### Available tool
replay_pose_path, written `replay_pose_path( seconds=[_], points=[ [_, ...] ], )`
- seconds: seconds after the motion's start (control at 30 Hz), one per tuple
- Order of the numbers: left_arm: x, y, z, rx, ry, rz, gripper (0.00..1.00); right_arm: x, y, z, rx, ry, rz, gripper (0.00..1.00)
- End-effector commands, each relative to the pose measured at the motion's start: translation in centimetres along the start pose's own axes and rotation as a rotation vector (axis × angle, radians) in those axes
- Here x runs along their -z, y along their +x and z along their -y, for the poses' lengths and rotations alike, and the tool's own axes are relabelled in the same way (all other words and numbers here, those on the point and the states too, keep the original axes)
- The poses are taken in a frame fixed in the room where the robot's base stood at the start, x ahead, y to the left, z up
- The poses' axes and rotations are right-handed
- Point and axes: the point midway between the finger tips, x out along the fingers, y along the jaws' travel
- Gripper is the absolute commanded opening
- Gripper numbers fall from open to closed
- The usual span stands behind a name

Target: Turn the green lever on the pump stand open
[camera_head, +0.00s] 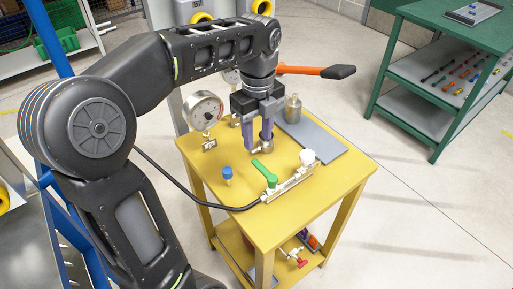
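The green lever (265,173) sits on a metal valve block with a white round knob (307,157) at its right end, on the yellow pump stand (315,190). The lever points toward the back left, across the block. My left gripper (258,146) points down over the stand, behind the lever and apart from it. Its purple fingers are spread. A small brass fitting (266,150) shows at the fingertips; whether they touch it is unclear. My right gripper is not in view.
A pressure gauge (205,109), a blue-capped fitting (227,174), a grey plate (322,141) and a metal bottle (293,108) are on the stand. An orange handle (302,70) with a black grip sticks out behind my gripper. A black hose (190,190) crosses the left side. A green workbench (455,60) stands right.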

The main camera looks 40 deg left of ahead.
Motion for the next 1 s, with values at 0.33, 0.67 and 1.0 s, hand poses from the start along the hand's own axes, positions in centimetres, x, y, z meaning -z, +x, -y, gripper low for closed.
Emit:
replay_pose_path(
  seconds=[0.33,0.67,1.0],
  points=[
    [-0.1,0.6,-0.1,-0.002,0.007,0.001,0.39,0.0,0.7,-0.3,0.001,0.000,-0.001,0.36],
    [-0.1,2.2,-0.1,-0.004,0.005,0.000,0.39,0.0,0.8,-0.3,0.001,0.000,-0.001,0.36],
    [0.0,7.3,-0.2,-0.005,0.006,0.000,0.39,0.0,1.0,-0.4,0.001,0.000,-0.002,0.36]
  ],
)
